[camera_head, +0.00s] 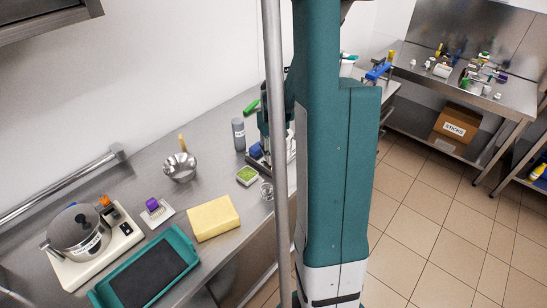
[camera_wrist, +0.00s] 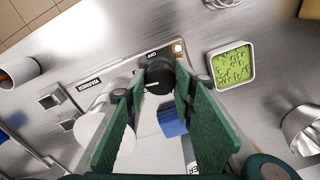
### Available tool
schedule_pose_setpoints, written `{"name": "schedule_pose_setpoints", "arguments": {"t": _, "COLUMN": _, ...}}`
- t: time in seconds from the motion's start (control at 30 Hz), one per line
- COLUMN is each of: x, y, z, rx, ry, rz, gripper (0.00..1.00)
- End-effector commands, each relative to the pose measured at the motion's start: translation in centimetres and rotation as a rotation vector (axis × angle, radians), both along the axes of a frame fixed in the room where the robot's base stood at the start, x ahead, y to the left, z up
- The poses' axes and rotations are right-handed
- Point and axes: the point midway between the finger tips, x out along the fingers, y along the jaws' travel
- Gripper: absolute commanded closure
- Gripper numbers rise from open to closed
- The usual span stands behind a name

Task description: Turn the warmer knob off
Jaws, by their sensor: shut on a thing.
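The black warmer knob (camera_wrist: 160,72) sits on a plate at the top middle of the wrist view, with an OFF mark beside it and a small glowing lamp (camera_wrist: 178,48) nearby. My gripper (camera_wrist: 157,84) has its two green fingers on either side of the knob and is shut on it.
A tub of green bits (camera_wrist: 232,66) stands close right of the warmer. A metal bowl (camera_head: 180,168), a grey bottle (camera_head: 238,134), a yellow block (camera_head: 213,218), a teal tray (camera_head: 181,242) and a pot (camera_head: 76,231) on a white appliance occupy the counter.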

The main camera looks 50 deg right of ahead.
Motion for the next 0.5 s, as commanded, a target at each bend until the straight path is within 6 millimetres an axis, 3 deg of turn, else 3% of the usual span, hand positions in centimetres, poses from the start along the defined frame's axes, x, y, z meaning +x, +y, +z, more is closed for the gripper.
{"name": "schedule_pose_setpoints", "arguments": {"t": 0.5, "x": 0.01, "y": 0.06, "z": -0.15, "rx": 0.0, "ry": 0.0, "rz": -0.489, "gripper": 0.86}}
